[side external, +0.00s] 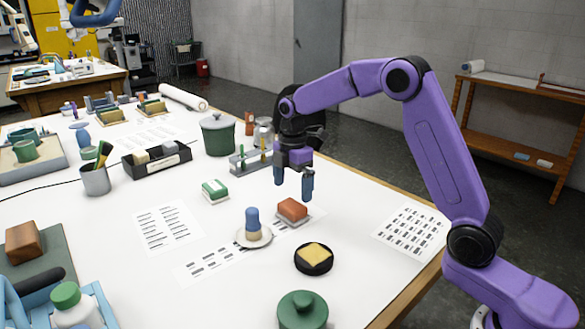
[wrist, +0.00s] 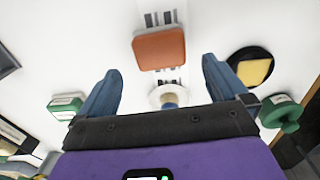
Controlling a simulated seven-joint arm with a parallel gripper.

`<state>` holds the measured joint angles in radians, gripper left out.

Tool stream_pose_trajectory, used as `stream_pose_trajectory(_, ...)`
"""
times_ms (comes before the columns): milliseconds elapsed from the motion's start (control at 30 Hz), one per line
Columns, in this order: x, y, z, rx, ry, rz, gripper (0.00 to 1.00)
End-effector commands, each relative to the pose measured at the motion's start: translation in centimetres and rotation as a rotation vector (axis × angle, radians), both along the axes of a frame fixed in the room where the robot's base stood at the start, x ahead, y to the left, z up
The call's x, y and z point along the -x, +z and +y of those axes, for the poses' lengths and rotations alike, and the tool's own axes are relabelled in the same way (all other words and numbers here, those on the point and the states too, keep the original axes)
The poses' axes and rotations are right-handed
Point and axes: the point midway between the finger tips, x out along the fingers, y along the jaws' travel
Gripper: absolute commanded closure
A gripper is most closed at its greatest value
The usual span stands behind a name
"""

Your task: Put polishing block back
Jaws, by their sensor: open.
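Which item is the polishing block is not marked. An orange-red block (side external: 292,208) lies on a small pale base on the white table, and it also shows at the top middle of the wrist view (wrist: 158,48). A green-and-white block (side external: 215,189) lies to its left, and a yellow pad (side external: 314,254) sits in a round black dish in front. My gripper (side external: 293,184) is open and empty, fingers pointing down, above and slightly behind the orange-red block. In the wrist view my open gripper (wrist: 161,72) shows its two blue fingers apart, with nothing between them.
A blue-topped tool (side external: 252,222) stands on a white saucer beside the orange-red block. A black tray (side external: 157,169) with blocks, a dark green pot (side external: 217,137) and a grey rack (side external: 243,164) stand behind. A green lidded jar (side external: 302,312) is at the front. Printed sheets lie flat.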

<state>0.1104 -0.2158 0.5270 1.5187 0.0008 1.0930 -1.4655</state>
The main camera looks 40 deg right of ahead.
Motion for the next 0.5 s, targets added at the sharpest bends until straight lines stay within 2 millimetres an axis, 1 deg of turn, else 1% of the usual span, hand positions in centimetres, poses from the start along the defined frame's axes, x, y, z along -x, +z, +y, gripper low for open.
stream_pose_trajectory(33,-0.1,1.1,0.0,0.000,0.000,-0.005,0.00)
stream_pose_trajectory(200,-0.1,3.7,0.0,0.000,0.000,-0.004,0.00)
stream_pose_trajectory(333,0.0,4.8,0.0,0.000,0.000,-0.002,0.00)
stream_pose_trajectory(500,0.0,5.2,0.0,0.000,0.000,0.000,0.00)
